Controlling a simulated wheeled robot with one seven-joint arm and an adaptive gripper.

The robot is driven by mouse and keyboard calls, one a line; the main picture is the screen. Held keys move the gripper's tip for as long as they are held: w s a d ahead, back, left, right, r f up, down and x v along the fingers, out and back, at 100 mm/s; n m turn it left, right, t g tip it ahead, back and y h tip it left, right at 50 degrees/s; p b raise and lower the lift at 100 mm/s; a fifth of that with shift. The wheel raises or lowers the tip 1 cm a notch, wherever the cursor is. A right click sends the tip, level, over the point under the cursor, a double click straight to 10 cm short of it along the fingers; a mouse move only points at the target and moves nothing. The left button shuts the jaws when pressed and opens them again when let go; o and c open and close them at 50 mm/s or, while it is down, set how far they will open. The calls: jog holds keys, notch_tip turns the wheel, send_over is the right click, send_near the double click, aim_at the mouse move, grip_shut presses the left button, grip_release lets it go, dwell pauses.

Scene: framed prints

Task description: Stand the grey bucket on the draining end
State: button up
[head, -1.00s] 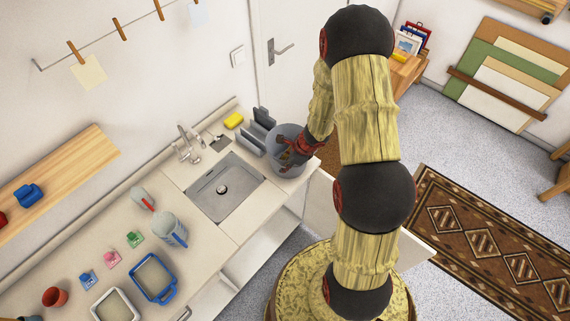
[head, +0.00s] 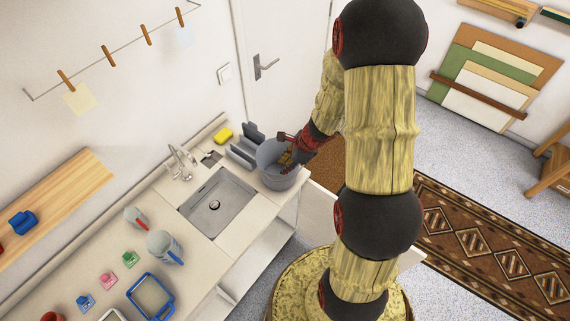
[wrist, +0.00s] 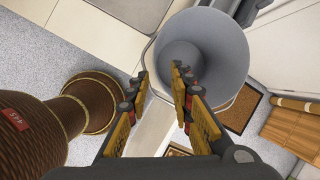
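The grey bucket (head: 280,181) stands upright on the draining end (head: 254,199), the counter strip right of the sink, near its outer corner. In the wrist view the bucket (wrist: 215,50) shows its open mouth and empty inside, with a thin wire handle at the rim. My gripper (head: 284,146) is at the bucket's rim on the right, above the mouth in the head view. In the wrist view my gripper (wrist: 160,78) has its two fingers apart, with a clear gap between them. The gripper hides part of the near rim.
The sink (head: 217,204) lies left of the bucket. Jugs (head: 164,247) and a blue-rimmed tray (head: 151,298) are on the left counter. An open cabinet door is below, beside my base.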

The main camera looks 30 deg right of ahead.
jog(key=s+a+r+n, duration=0.2)
jog(key=a+r+n, duration=0.45)
jog(key=r, duration=0.45)
jog(key=s+a+r+n, duration=0.2)
jog(key=a+r+n, duration=0.45)
jog(key=r, duration=0.35)
jog(key=s+a+r+n+t+h, duration=0.1)
jog(key=s+r+n+h, duration=0.1)
jog(key=s+r+n, duration=0.9)
jog(key=s+n, duration=0.1)
jog(key=s, duration=0.2)
jog(key=shift+s+r+t+h, duration=0.25)
jog(key=shift+r+t+h, duration=0.05)
jog(key=shift+r+h, duration=0.1)
notch_tip(320, 180, down, 20)
jog(key=b, duration=2)
